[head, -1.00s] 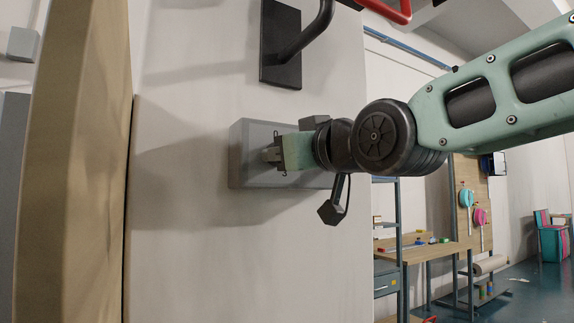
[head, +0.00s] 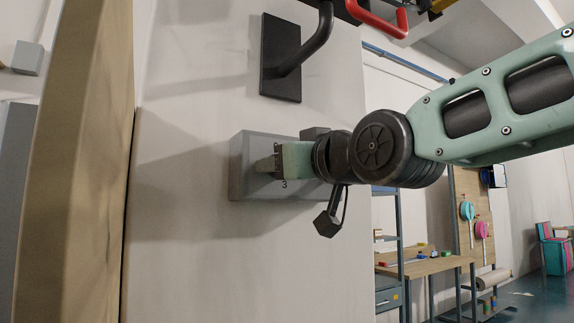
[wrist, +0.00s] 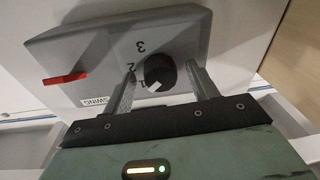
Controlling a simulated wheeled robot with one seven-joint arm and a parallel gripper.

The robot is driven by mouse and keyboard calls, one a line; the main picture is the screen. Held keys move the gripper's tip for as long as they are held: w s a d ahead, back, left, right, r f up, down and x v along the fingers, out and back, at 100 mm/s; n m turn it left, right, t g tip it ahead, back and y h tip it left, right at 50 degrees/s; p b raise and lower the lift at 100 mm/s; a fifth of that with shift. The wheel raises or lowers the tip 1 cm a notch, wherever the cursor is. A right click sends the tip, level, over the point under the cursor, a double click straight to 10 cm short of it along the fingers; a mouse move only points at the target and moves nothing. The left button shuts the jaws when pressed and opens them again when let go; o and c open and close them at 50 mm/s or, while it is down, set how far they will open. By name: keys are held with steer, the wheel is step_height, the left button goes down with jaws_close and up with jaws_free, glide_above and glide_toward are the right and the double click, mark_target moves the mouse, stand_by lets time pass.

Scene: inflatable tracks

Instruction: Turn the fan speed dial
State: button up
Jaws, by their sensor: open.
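The fan speed dial (wrist: 160,70) is a round black knob with a white pointer mark, on the face of a grey control box (wrist: 70,50). Numbers 1, 2 and 3 are printed beside it, and the white mark is on its lower side in the wrist view. My gripper (wrist: 160,82) is open, with one finger on each side of the dial. I cannot tell whether the fingers touch it. In the head view, my gripper (head: 267,164) is at the front of the grey box (head: 240,180) on the wall, and the dial is hidden there.
A red lever (wrist: 65,78) sticks out of the box near a "SWING" label (wrist: 94,102). A black bracket (head: 280,60) with a bent tube is on the wall above the box. A tan padded panel (head: 75,160) stands at left. A workbench (head: 425,265) is at far right.

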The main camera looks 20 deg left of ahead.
steer(key=v, duration=1.7)
steer(key=shift+d+b, duration=0.2)
steer(key=shift+b, duration=0.2)
steer(key=shift+s, duration=0.1)
steer(key=w+d+f+m+g+h, duration=0.1)
steer(key=d+f+m+g+h, duration=0.3)
steer(key=f, duration=1)
steer(key=d+f+n+h, duration=0.1)
steer(key=d+f+h, duration=0.3)
steer(key=f, duration=0.9)
steer(key=s+d+f+g+h, duration=0.3)
steer(key=s+d+f, duration=0.2)
steer(key=f, duration=0.3)
steer(key=s+d+f+m+g+h, duration=0.1)
steer(key=s+d+f+g+h, duration=0.2)
steer(key=s+f, duration=0.5)
steer(key=shift+s+d+f+g, duration=0.3)
steer(key=shift+d+g, duration=0.4)
steer(key=shift+d, duration=0.3)
